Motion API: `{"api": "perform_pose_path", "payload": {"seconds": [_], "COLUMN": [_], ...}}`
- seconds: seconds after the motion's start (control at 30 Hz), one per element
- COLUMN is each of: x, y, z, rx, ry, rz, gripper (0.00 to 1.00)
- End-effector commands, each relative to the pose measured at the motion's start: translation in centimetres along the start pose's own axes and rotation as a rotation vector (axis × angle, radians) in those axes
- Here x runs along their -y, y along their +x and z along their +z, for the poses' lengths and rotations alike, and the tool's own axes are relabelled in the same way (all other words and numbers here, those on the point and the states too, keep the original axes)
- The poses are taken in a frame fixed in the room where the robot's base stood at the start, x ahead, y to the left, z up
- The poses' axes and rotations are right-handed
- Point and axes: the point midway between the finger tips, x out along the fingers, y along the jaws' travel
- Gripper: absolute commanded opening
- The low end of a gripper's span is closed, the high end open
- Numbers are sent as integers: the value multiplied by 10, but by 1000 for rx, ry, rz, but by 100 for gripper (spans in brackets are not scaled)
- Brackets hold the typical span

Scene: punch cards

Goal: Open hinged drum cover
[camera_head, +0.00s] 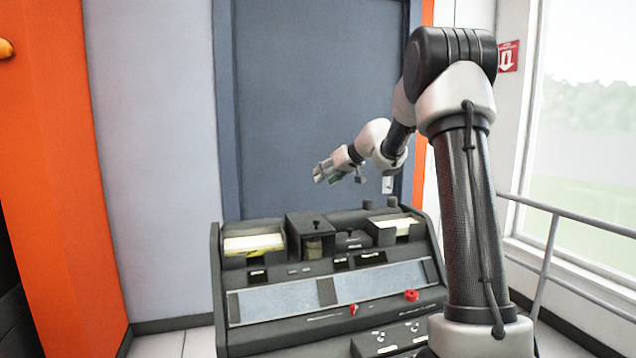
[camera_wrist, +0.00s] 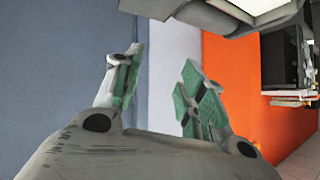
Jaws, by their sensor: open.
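A dark box-like cover with a small knob on top (camera_head: 314,228), likely the drum cover, sits at the back middle of the black punch card machine (camera_head: 222,290). It looks closed; its hinge cannot be made out. My gripper (camera_head: 322,172) is above the machine's back, higher than the cover and apart from it. In the wrist view my gripper (camera_wrist: 163,70) has its two green-padded fingers spread with nothing between them. The cover cannot be made out in the wrist view.
Card trays stand left (camera_head: 254,244) and right (camera_head: 396,228) of the cover. A red knob (camera_head: 411,295) and a red switch (camera_head: 352,309) are on the front panel. A blue-grey door (camera_head: 320,110) is behind, and a railing (camera_head: 545,255) and window are at right.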

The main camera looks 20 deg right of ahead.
Motion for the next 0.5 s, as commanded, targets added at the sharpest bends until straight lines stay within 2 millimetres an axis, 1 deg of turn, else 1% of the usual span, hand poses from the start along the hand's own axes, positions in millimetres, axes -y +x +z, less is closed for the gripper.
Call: {"api": "perform_pose_path", "payload": {"seconds": [0.13, 0.5], "x": [0, 0], "y": [-7, -7], "z": [1, 0], "rx": [1, 1], "ry": [0, 0], "rz": [0, 0], "gripper": [40, 40]}}
